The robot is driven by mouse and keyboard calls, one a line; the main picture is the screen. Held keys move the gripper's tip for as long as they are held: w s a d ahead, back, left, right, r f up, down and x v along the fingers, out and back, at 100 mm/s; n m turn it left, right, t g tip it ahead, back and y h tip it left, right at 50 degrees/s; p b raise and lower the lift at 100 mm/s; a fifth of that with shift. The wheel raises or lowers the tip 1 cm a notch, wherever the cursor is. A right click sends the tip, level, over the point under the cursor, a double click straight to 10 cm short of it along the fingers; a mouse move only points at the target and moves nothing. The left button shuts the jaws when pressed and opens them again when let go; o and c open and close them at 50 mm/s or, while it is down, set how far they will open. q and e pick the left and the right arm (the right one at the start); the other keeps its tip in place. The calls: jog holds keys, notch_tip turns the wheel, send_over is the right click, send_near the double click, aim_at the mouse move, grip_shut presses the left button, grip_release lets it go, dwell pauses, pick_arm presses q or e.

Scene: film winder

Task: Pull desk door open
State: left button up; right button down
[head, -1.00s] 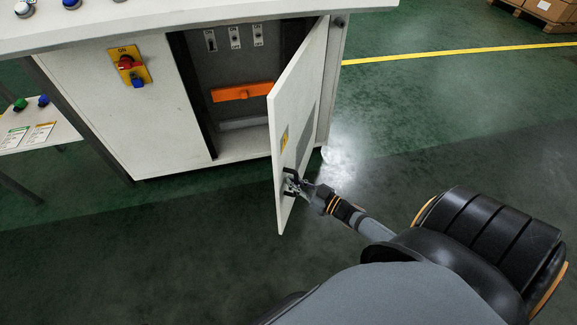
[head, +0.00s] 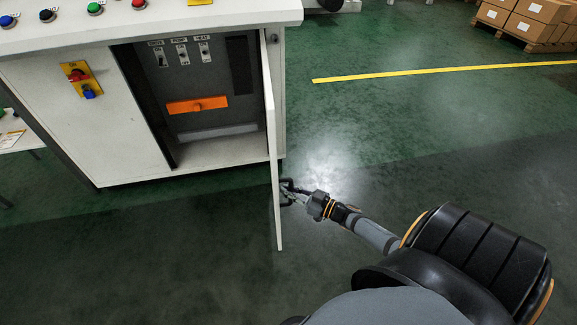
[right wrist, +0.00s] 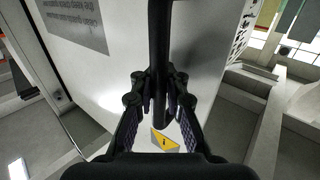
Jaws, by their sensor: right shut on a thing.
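The desk door (head: 271,150) is a white panel, swung wide open and seen nearly edge-on in the head view. Its black handle (head: 286,188) is on the outer face near the free edge. My right gripper (head: 290,194) is shut on this handle. In the right wrist view the handle (right wrist: 159,60) is a dark bar running between my right fingers (right wrist: 160,100), with the white door face (right wrist: 110,70) behind it. The open white desk (head: 120,125) shows an orange handle (head: 198,105) and several switches inside. My left gripper is not in view.
The desk top (head: 160,25) carries several coloured buttons. A red and yellow switch (head: 80,78) is on the desk front. A side table (head: 22,140) stands at the left. Boxes on a pallet (head: 530,20) are far off at the back right. The green floor (head: 400,130) right of the door is clear.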

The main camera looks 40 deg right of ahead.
jog(key=shift+s+d+f, duration=0.15)
jog(key=shift+s+f, duration=0.2)
jog(key=shift+s, duration=0.1)
jog(key=c, duration=1.4)
grip_release()
jog(key=shift+s+r, duration=0.1)
jog(key=shift+r, duration=0.1)
jog(key=shift+c, duration=0.2)
jog(key=shift+o, duration=0.4)
jog(key=shift+r, duration=0.1)
jog(key=v, duration=1.2)
